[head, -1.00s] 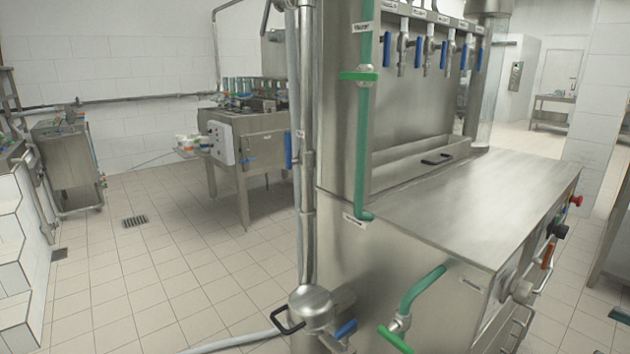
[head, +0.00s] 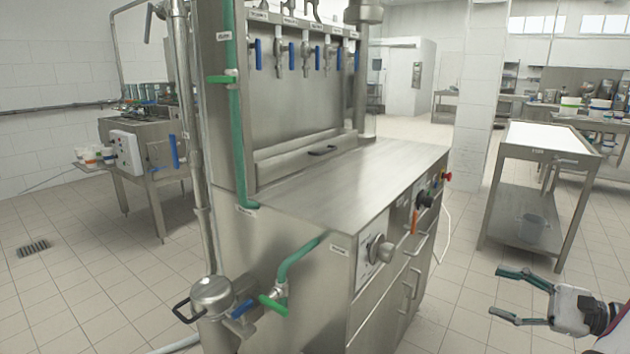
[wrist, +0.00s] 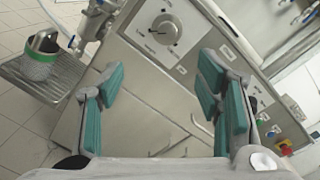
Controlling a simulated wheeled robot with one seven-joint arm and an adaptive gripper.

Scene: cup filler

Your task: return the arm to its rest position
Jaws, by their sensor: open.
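My gripper (head: 512,294) shows at the lower right of the head view, with its green-padded fingers spread and nothing between them. It is out in the open to the right of the steel filling machine (head: 400,165), apart from it. In the wrist view, my gripper (wrist: 160,100) has its fingers wide apart, with the front of the filling machine (wrist: 150,75) beyond them. A round dial (wrist: 165,28) on that front shows above the gap between the fingers. No object is held.
A steel cart (head: 552,139) stands behind my gripper at the right. A row of blue-handled taps (head: 310,55) lines the machine. Tiled floor (head: 455,300) is open between machine and cart.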

